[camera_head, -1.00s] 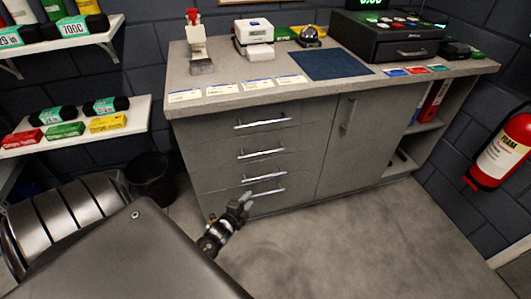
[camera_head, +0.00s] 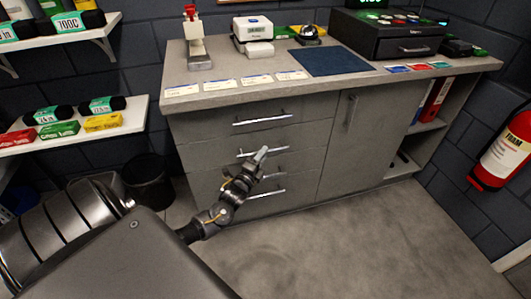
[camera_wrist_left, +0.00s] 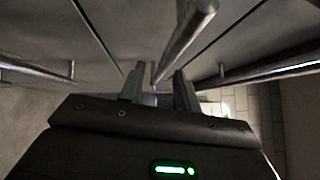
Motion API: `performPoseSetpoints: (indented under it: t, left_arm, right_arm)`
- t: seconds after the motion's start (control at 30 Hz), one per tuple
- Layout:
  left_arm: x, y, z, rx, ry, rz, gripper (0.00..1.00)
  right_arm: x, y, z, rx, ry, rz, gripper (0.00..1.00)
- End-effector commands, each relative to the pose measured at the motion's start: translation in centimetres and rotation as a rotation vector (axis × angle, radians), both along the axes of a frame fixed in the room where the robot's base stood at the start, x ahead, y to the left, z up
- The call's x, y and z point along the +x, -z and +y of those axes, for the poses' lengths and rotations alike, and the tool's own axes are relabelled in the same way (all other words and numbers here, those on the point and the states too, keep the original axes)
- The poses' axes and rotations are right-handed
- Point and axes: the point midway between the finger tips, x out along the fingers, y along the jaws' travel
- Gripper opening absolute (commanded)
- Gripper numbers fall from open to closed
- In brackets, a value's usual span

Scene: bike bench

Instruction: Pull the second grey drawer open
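The grey cabinet has a column of drawers with bar handles, and all look shut. The second grey drawer (camera_head: 215,155) has a silver handle (camera_head: 278,149), partly covered by my gripper. My left gripper (camera_head: 262,155) is at this handle in the head view. In the left wrist view the left gripper (camera_wrist_left: 158,80) is open, its two fingers apart, with a handle bar (camera_wrist_left: 185,40) running toward the gap between them. I cannot tell whether the fingers touch the bar. My right gripper is not in view.
Other drawer handles (camera_head: 263,119) lie above and below. A cupboard door (camera_head: 360,145) is to the right. The worktop (camera_head: 225,90) holds a cash drawer (camera_head: 395,37) and a bell (camera_head: 308,36). A black bin (camera_head: 148,183) stands left; a fire extinguisher (camera_head: 500,150) is right. The floor in front is clear.

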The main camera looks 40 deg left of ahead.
Motion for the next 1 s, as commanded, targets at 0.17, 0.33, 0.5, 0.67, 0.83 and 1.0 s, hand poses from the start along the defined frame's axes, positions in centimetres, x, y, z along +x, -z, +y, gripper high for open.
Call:
performPoseSetpoints:
  t: [0.17,0.33,0.5,0.67,0.83,1.0]
  left_arm:
    - [2.0,-0.2,0.3,0.0,-0.001,0.0,0.32]
    - [2.5,-0.3,0.4,0.0,0.0,0.001,0.32]
    - [2.5,-0.3,0.4,-0.001,0.0,0.001,0.32]
    - [2.5,-0.3,0.4,-0.001,0.0,0.001,0.18]
    - [2.5,-0.3,0.4,-0.001,0.0,0.001,0.0]
    - [2.5,-0.3,0.4,-0.001,0.0,0.001,0.0]
  right_arm:
    - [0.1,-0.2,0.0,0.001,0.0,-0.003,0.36]
    - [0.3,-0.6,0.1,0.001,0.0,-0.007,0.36]
    - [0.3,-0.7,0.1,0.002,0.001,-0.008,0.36]
    - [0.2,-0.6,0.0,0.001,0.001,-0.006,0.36]
    - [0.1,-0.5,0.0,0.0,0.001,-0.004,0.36]
    - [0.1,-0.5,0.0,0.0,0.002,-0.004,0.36]
